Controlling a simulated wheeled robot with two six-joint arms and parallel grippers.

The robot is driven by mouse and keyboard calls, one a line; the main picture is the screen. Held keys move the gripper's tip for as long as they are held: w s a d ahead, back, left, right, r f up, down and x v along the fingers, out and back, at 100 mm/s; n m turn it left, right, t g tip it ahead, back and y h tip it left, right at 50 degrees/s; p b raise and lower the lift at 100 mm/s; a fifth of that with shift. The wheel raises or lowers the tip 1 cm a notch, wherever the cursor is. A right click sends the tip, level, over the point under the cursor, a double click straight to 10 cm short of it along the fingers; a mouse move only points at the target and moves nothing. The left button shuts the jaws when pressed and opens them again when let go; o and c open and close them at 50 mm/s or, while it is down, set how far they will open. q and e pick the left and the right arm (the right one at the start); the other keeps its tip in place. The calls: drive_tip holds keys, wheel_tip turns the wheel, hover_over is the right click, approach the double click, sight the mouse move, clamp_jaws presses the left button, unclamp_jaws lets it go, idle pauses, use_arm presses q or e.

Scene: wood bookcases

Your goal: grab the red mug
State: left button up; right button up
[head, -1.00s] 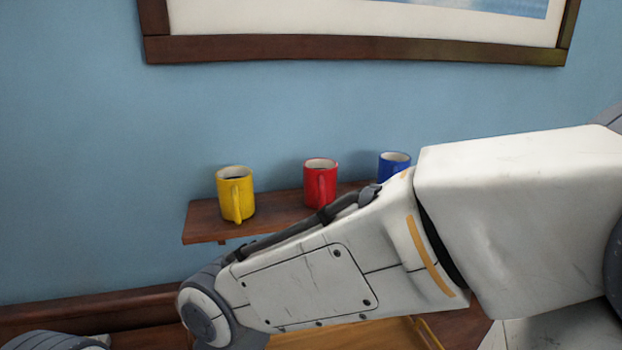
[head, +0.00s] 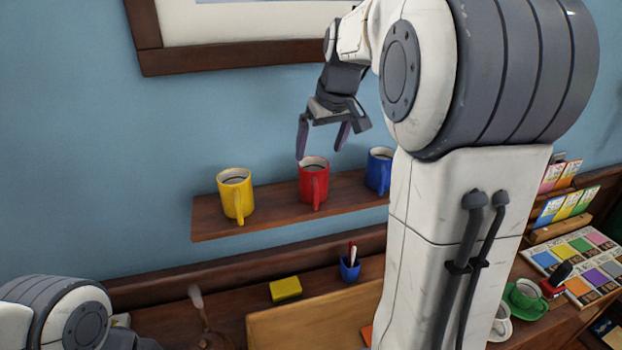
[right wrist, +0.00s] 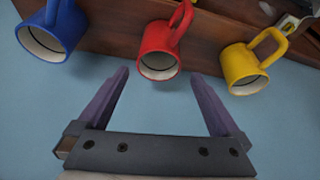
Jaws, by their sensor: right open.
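The red mug (head: 313,184) stands upright on a wooden wall shelf (head: 268,212), between the yellow mug (head: 236,195) and the blue mug (head: 379,170). Its handle faces the camera. My right gripper (head: 320,158) is open and empty just above the red mug, its fingers pointing down. In the right wrist view the red mug (right wrist: 158,62) lies ahead between the spread purple fingers (right wrist: 163,80), with the blue mug (right wrist: 52,30) on the left and the yellow mug (right wrist: 244,70) on the right. My left gripper does not show.
Below the shelf, a desk holds a yellow sponge-like block (head: 285,289), a blue pen cup (head: 349,268) and a green cup (head: 526,293). A framed picture (head: 240,60) hangs above. The neighbouring mugs stand a short gap from the red one.

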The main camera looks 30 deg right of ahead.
sight(315, 166)
drive_tip(key=p+x, duration=0.2)
drive_tip(key=x, duration=0.5)
drive_tip(key=shift+d+p, duration=0.15)
drive_tip(key=shift+p, duration=0.15)
drive_tip(key=shift+w+f, duration=0.2)
drive_tip(key=shift+f, duration=0.05)
drive_tip(key=shift+r, duration=0.1)
drive_tip(key=c, duration=1.4)
